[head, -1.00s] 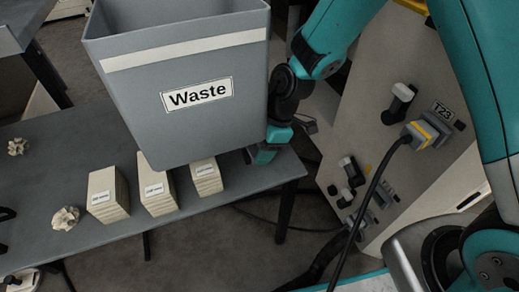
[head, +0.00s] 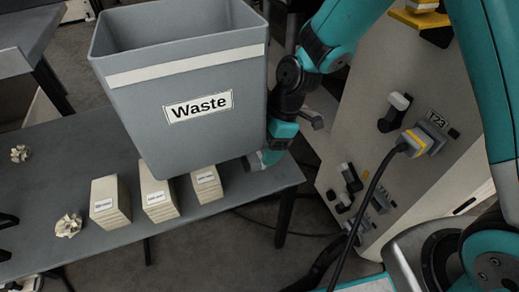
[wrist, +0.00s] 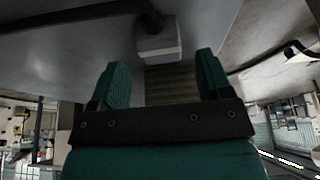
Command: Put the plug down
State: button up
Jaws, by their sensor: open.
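My gripper (head: 256,162) is low behind the right side of the grey Waste bin, by the right end of the grey table; the bin hides part of it. In the wrist view its two teal fingers (wrist: 162,78) are spread with nothing gripped between them. Beyond the fingertips is a pale grey block (wrist: 158,46) with a dark cord-like piece, apart from both fingers; it looks like a plug, but I cannot be sure. A grey and yellow plug (head: 413,142) with a black cable sits at the T23 panel on the right.
The Waste bin (head: 185,135) stands tall in front of my gripper. Several labelled pale stacks (head: 110,200) and crumpled paper (head: 68,226) are on the table (head: 110,163). A pale panel (head: 375,110) with dark fittings stands right. A cable hangs across the floor gap.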

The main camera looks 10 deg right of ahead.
jog(key=shift+p+v, duration=0.45)
jog(key=shift+v, duration=1.5)
